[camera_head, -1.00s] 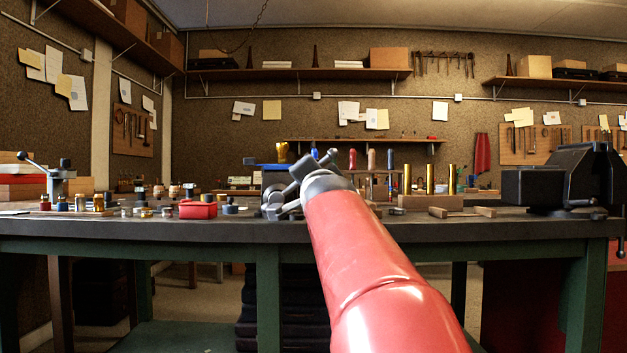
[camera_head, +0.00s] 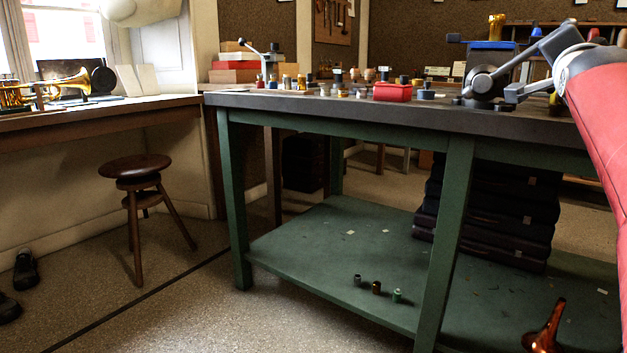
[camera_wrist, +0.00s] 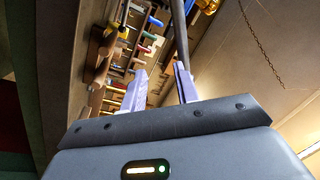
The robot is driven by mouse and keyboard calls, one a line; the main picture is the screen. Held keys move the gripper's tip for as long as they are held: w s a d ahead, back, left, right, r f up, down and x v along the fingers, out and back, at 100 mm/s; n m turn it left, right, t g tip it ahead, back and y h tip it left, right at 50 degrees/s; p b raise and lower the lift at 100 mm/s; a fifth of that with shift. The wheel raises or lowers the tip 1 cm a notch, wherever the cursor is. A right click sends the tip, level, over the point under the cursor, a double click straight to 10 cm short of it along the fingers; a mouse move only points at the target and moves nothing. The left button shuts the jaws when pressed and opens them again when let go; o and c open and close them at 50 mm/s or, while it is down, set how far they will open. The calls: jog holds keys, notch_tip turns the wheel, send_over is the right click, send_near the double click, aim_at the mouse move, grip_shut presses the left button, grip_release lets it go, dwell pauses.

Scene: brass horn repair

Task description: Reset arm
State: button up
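My gripper (camera_wrist: 160,84) shows in the wrist view with its two pale purple fingers apart. I see no object held between them. A dark rod (camera_wrist: 181,35) shows just beyond the right finger; I cannot tell if they touch. My red arm (camera_head: 605,120) comes in from the right edge of the head view, raised above bench height, with its grey end near a grey lever device (camera_head: 487,82). The gripper fingers cannot be made out in the head view.
The workbench (camera_head: 380,113) carries a red box (camera_head: 391,92) and several small parts. Its green lower shelf (camera_head: 340,255) holds dark cases (camera_head: 500,215). A wooden stool (camera_head: 135,170) stands at left, below a side counter (camera_head: 95,118) with a brass horn (camera_head: 70,84). Floor between is clear.

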jog(key=s+a+f+n+g+y+p, duration=0.3)
jog(key=s+a+f+n+y, duration=0.1)
jog(key=a+f, duration=0.4)
jog(key=s+a+f+n+g+y+p, duration=0.2)
jog(key=s+a+f+n+y+p, duration=0.15)
jog(key=a+f, duration=0.45)
jog(key=s+a+f+n+g+y+p, duration=0.1)
jog(key=s+a+f+n+g+p, duration=0.1)
jog(key=s+f, duration=0.6)
jog(key=s+a+f+n+g+y+p, duration=0.1)
jog(key=s+a+f+n+g, duration=0.3)
jog(key=s+f, duration=0.5)
jog(key=a+n+p, duration=0.1)
jog(key=a+n, duration=0.1)
jog(key=a, duration=0.1)
jog(key=shift+a+f+g+p, duration=0.25)
jog(key=shift+a+g+p, duration=0.05)
jog(key=shift+p, duration=0.1)
